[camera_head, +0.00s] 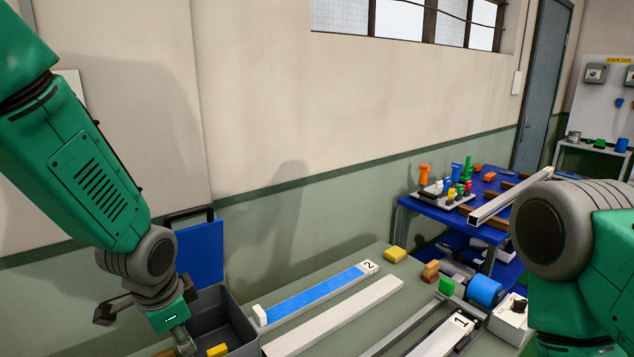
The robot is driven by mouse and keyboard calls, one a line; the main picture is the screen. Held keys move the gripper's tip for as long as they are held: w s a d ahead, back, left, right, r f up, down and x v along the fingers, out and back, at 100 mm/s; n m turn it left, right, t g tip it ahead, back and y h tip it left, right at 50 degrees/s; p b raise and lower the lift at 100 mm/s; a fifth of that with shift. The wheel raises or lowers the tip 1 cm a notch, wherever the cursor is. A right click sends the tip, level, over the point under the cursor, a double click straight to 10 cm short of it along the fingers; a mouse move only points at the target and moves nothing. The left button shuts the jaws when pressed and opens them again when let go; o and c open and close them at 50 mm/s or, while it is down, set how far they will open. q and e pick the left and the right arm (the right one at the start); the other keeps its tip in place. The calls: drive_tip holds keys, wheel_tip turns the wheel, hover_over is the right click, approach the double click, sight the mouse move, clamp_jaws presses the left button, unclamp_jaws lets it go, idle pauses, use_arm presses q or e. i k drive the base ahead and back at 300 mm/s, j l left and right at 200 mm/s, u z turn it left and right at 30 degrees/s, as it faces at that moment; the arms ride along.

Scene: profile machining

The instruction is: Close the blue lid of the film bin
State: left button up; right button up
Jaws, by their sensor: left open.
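The film bin (236,322) is a dark grey open box at the bottom left, cut off by the lower edge. Its blue lid (203,252) stands upright at the back of the bin, with a black handle-like frame (190,213) at its top. My left gripper (150,304) is open, in front of the lid and over the left part of the bin, hiding some of both. I cannot tell whether it touches the lid. A yellow block (217,350) shows inside the bin. My right arm comes in at the right; its gripper is outside the view.
Right of the bin, a bench holds a profile with blue film (315,296), bare profiles (335,318), a yellow block (395,254) and a blue cylinder (486,291). A blue table (440,207) with tools stands behind. The wall rises close behind the lid.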

sight(200, 254)
drive_tip(key=k, duration=1.05)
